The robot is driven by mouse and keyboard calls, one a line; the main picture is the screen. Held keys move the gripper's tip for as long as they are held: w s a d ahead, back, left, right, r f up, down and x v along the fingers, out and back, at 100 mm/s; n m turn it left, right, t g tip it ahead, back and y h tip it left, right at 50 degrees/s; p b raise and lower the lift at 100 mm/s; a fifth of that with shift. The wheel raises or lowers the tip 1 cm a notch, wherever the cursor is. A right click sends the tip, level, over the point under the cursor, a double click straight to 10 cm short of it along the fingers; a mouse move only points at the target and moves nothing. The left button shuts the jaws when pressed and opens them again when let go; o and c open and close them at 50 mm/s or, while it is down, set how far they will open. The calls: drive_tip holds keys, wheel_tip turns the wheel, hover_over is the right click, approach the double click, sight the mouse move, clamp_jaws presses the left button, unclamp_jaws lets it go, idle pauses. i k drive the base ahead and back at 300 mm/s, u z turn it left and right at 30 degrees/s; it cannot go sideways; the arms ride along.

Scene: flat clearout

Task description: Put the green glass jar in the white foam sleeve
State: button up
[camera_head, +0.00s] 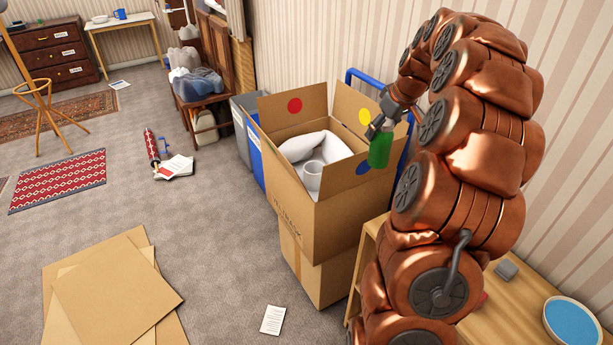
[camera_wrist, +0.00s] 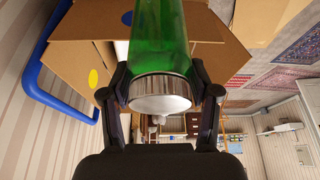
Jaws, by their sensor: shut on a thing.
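The green glass jar (camera_head: 380,151) hangs below my gripper (camera_head: 379,124), over the right side of the open cardboard box. In the wrist view my gripper (camera_wrist: 160,98) is shut on the jar (camera_wrist: 158,40) near its silver lid (camera_wrist: 160,93), one finger on each side. The jar hangs lid up, slightly tilted in the head view. A white open-topped cylinder (camera_head: 312,182), which looks like the foam sleeve, stands in the box near its front wall, to the left of and lower than the jar. Its lower part is hidden by the box wall.
The cardboard box (camera_head: 342,205) has raised flaps and sits on another box (camera_head: 318,268). White padding (camera_head: 318,147) lies inside it. A blue rail (camera_head: 364,76) stands behind. A wooden bench (camera_head: 500,318) is at the lower right, and flat cardboard (camera_head: 115,290) lies on the floor.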

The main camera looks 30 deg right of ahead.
sight(313, 183)
drive_tip(key=i, duration=1.1)
